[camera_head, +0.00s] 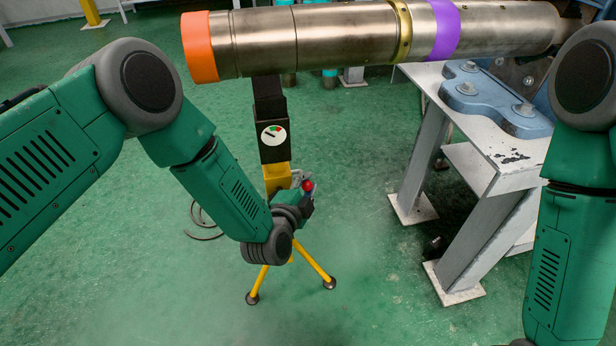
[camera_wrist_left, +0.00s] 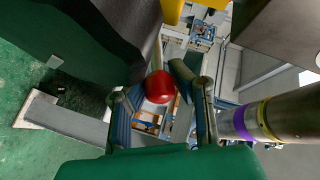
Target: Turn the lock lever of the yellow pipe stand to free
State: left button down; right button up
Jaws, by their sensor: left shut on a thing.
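The yellow pipe stand (camera_head: 277,178) stands on the green floor on splayed yellow legs, its black upper post under the long pipe (camera_head: 340,36). A round white dial (camera_head: 273,135) with red and green marks and a dark pointer is on the post. The lever's red knob (camera_head: 308,185) shows at my left gripper (camera_head: 303,191), on the stand's right side. In the left wrist view, the red knob (camera_wrist_left: 160,87) sits between the fingers of my left gripper (camera_wrist_left: 163,95), which is shut on it. The lever's arm is mostly hidden. My right gripper is out of view.
The pipe has an orange end (camera_head: 200,48), a brass ring and a purple band (camera_head: 443,28). A pale steel bench (camera_head: 495,130) with a blue clamp plate (camera_head: 490,103) stands at right. A dark cable coil (camera_head: 203,220) lies behind my left forearm. Open floor lies in front.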

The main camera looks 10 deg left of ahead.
pick_arm(q)
jog(key=r+g+p, duration=0.1)
jog(key=r+p, duration=0.1)
jog(key=p, duration=0.1)
jog(key=shift+w+r+n+g, duration=0.1)
jog(key=shift+w+n+g, duration=0.3)
jog(key=shift+w+a+r+n+g+p, duration=0.2)
jog(key=shift+w+r+n+g+p, duration=0.25)
jog(key=shift+g+p, duration=0.65)
jog(key=shift+w, duration=0.15)
jog(key=c, duration=1.3)
grip_release()
jog(key=shift+c, duration=0.2)
jog(key=shift+f, duration=0.1)
jog(key=shift+s+a, duration=0.1)
jog(key=shift+s, duration=0.2)
jog(key=v, duration=1.1)
jog(key=shift+s, duration=0.25)
